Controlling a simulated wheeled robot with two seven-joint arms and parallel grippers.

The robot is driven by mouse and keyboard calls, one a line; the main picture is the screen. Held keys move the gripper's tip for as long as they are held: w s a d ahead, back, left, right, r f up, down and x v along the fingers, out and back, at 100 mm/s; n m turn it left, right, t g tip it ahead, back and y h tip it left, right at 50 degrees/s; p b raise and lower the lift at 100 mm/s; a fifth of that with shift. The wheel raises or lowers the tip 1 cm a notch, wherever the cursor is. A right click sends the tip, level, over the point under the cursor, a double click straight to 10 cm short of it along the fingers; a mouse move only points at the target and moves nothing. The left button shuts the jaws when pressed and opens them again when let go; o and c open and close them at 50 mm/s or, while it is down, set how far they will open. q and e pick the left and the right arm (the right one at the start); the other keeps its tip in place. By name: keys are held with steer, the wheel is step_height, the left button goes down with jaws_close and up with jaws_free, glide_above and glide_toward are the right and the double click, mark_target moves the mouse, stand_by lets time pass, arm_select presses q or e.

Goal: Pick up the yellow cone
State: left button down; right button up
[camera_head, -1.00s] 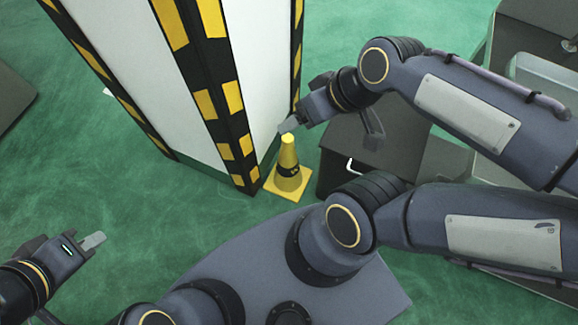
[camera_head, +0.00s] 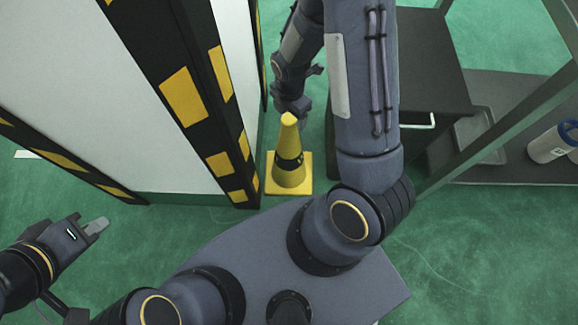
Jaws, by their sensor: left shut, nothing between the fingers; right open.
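The yellow cone (camera_head: 289,172) with a dark band stands upright on its square base on the green floor, close to the striped pillar. My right arm reaches out past the cone's right side. My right gripper (camera_head: 293,106) is just beyond the cone's tip in the picture; it is open, with its fingers partly hidden. I cannot tell whether it touches the cone. My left gripper (camera_head: 97,226) is shut and empty at the lower left, over the floor and far from the cone.
The white pillar (camera_head: 80,65) with black-and-yellow edges (camera_head: 183,97) stands left of the cone. A dark cabinet (camera_head: 430,70) is at the right of my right arm. A shelf holds a white cylinder (camera_head: 553,143) at the far right. Green floor is free at the lower left.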

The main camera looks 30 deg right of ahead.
steer(key=f+b, duration=0.1)
steer(key=f, duration=0.2)
steer(key=f+b, duration=0.1)
steer(key=f, duration=0.2)
steer(key=shift+w+a+b, duration=0.15)
steer(key=shift+w+b, duration=0.05)
steer(key=shift+b, duration=0.1)
steer(key=shift+r, duration=0.15)
jaws_close()
